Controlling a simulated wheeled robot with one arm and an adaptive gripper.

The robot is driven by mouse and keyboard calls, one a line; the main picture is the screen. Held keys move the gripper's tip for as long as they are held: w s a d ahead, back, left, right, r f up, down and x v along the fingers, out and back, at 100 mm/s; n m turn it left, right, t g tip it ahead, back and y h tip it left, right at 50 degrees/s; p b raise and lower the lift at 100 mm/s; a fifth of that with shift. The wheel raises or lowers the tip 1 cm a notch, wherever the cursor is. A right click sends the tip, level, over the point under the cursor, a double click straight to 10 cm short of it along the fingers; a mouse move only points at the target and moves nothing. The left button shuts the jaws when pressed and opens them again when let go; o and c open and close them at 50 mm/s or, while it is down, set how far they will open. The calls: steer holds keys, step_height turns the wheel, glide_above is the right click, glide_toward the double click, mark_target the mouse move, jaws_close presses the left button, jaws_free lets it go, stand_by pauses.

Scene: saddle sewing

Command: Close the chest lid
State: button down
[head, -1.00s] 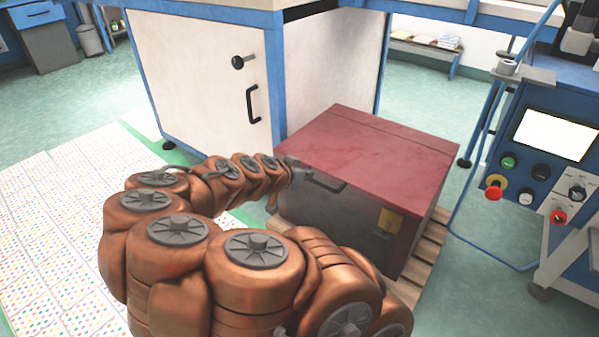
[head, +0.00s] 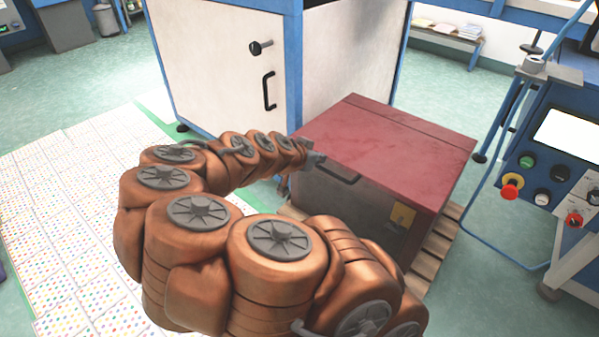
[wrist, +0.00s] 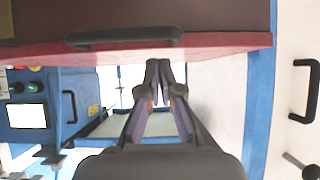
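The chest (head: 350,205) has a dark grey body and a red lid (head: 400,145). The lid lies flat on the body, and no gap shows in the head view. A dark handle (head: 338,172) sits at the lid's front edge, and a yellow latch plate (head: 402,216) is on the front. My gripper (head: 314,158) is at the lid's left front edge, beside the handle. In the wrist view, my gripper (wrist: 158,66) has its fingertips together with nothing visible between them, close to the red lid edge (wrist: 225,42). Whether they touch the lid is unclear.
The chest stands on a wooden pallet (head: 440,245). A white cabinet (head: 225,65) with blue frame is close behind it. A control panel (head: 560,150) with buttons and a blue tube frame stand to the right. Open floor lies left, partly under dotted sheets (head: 60,210).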

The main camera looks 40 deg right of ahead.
steer(key=s+a+p, duration=0.2)
steer(key=a, duration=0.6)
steer(key=shift+s+a+r+p, duration=0.15)
steer(key=shift+s+a+p, duration=0.15)
steer(key=shift+s+a, duration=0.1)
steer(key=s+a+r+n+g+y+p, duration=0.1)
steer(key=s+a+r+n+y+p, duration=0.2)
steer(key=r+p, duration=1.1)
steer(key=s+a+r+n+g+y+p, duration=0.2)
steer(key=s+a+r+n+y+p, duration=0.2)
steer(key=s+r+p, duration=1)
steer(key=s+a+r+n+g+y+p, duration=0.1)
steer(key=s+a+r+n+y+p, duration=0.2)
steer(key=s+a+r+n+p, duration=0.5)
step_height(320, 180, up, 15)
steer(key=a+p, duration=0.2)
steer(key=p, duration=0.6)
steer(key=shift+s+g+y, duration=0.2)
steer(key=shift+g+y, duration=0.1)
steer(key=shift+g, duration=0.1)
